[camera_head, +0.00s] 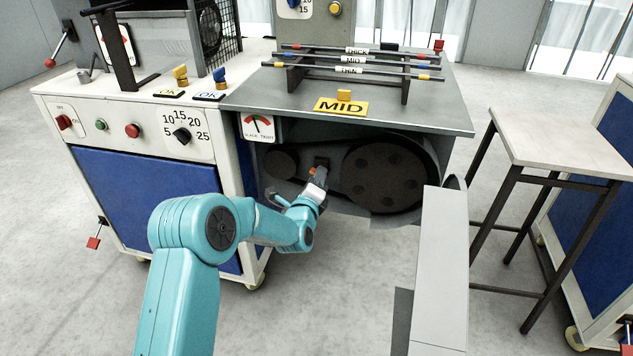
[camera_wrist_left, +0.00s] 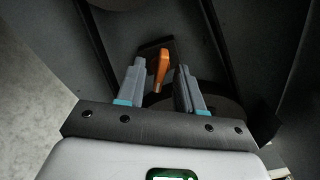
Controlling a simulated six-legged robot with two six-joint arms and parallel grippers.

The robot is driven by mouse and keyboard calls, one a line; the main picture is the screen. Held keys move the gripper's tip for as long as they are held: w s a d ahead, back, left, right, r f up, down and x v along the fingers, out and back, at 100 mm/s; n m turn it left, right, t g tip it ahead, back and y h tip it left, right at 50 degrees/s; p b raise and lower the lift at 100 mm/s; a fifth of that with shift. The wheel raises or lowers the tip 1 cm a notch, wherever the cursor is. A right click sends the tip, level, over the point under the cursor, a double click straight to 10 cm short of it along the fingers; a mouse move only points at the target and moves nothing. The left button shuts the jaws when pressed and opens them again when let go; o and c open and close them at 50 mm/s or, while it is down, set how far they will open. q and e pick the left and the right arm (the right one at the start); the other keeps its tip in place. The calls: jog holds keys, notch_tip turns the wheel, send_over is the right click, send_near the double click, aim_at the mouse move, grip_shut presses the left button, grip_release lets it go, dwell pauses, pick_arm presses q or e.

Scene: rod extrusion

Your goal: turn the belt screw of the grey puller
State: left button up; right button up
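The grey puller (camera_head: 440,122) has an open front with a belt around a small pulley (camera_head: 280,164) and a large pulley (camera_head: 385,178). The orange belt screw (camera_wrist_left: 161,66) stands between the pulleys; in the head view only a bit of orange (camera_head: 312,171) shows by my gripper. My left gripper (camera_head: 318,182) reaches into the opening. In the left wrist view its two fingers (camera_wrist_left: 160,76) are apart, one on each side of the screw, with gaps visible. A slack/tight gauge (camera_head: 258,128) is on the puller's left; its needle is too small to read surely. My right gripper is not in view.
A yellow MID sign (camera_head: 341,106) and a rack of labelled rods (camera_head: 352,60) stand on the puller top. A long pale panel (camera_head: 442,265) juts forward right of the opening. A white cabinet (camera_head: 90,125) with a dial is left; a small table (camera_head: 560,145) is right.

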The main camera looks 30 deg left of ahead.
pick_arm(q)
jog(key=shift+w, duration=0.1)
grip_shut()
jog(key=shift+r+m+p, duration=0.1)
jog(key=shift+m+p, duration=0.2)
jog(key=shift+m, duration=2.5)
jog(key=shift+a, duration=0.1)
grip_release()
